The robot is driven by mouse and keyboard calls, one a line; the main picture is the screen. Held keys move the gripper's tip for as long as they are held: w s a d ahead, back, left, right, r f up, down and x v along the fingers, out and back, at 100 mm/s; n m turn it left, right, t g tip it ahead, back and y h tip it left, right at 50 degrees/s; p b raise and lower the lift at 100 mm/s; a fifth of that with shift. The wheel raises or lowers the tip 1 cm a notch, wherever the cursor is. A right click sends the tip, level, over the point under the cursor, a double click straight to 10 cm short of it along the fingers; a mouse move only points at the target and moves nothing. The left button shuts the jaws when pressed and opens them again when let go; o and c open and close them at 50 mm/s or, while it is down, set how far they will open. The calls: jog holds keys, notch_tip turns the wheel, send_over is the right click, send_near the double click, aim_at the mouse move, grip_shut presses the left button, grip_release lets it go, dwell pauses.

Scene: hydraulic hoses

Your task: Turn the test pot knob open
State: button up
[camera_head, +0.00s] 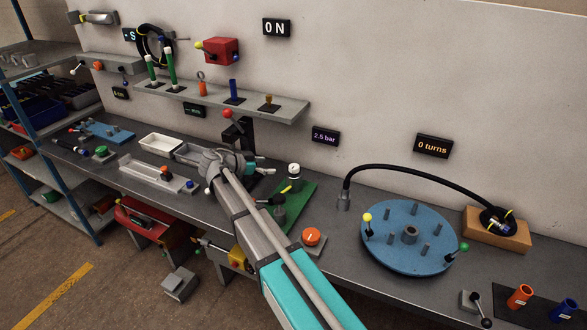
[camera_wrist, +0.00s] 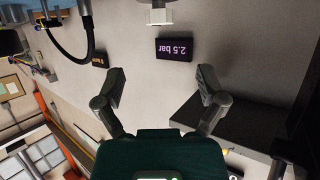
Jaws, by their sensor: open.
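I cannot tell which of these is the test pot knob. My gripper (camera_head: 267,165) is open and empty, left of the white cylinder and apart from it. In the wrist view my open fingers (camera_wrist: 163,88) have nothing between them. A pale fitting (camera_wrist: 157,14) shows at the top edge of that upside-down view.
A "2.5 bar" display (camera_head: 325,136) hangs on the wall, upside down in the wrist view (camera_wrist: 174,50). An orange button (camera_head: 312,236) stands in front of the plate. A blue disc with pegs (camera_head: 385,253) and a black hose (camera_head: 412,167) lie right. A shelf (camera_head: 215,100) overhangs the left.

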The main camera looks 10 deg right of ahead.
aim_at(294, 166)
jog(key=b+x, duration=0.4)
jog(key=x, duration=0.7)
jog(key=shift+w+d+f, duration=0.1)
jog(key=shift+d, duration=0.2)
jog(key=c, duration=1.2)
jog(key=shift+o, duration=0.2)
